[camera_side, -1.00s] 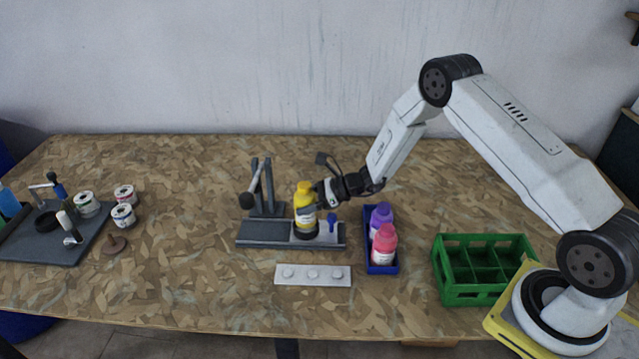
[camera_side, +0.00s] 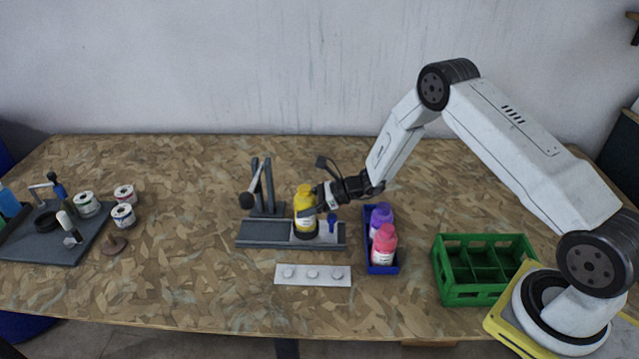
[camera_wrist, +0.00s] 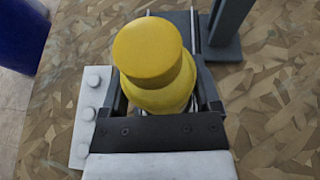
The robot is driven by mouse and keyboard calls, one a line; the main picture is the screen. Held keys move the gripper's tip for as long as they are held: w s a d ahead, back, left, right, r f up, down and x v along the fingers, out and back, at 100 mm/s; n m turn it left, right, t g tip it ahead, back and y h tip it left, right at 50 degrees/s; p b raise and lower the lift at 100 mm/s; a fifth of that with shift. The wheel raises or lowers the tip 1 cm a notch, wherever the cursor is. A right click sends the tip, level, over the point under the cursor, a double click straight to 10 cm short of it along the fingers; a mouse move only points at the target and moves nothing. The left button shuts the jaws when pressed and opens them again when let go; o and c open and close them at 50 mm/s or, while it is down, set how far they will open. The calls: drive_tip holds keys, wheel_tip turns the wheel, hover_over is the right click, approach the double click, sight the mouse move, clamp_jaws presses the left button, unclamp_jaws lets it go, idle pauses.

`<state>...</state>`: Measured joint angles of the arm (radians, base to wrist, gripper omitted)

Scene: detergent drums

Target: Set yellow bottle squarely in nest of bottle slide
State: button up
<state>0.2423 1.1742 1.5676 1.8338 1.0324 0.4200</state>
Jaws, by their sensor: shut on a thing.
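The yellow bottle (camera_side: 305,211) stands upright, as far as I can tell, at the black nest (camera_side: 305,234) of the bottle slide (camera_side: 268,233). My gripper (camera_side: 314,203) reaches in from the right and is shut on the bottle's body. In the wrist view the bottle's yellow cap (camera_wrist: 148,52) fills the middle, between the dark jaws. The bottle's base and most of the nest are hidden there. I cannot tell whether the base is fully down in the nest. A blue knob (camera_side: 332,219) stands on the slide's pale plate right of the bottle.
A lever post (camera_side: 268,187) rises behind the slide's left part. A white strip with round knobs (camera_side: 313,275) lies in front. A blue tray (camera_side: 382,268) with purple and pink bottles stands right, then a green crate (camera_side: 485,292). Small tins and a dark fixture (camera_side: 45,248) are far left.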

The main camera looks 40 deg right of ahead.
drive_tip(key=shift+f, duration=0.75)
drive_tip(key=o, duration=1.3)
drive_tip(key=shift+r, duration=0.15)
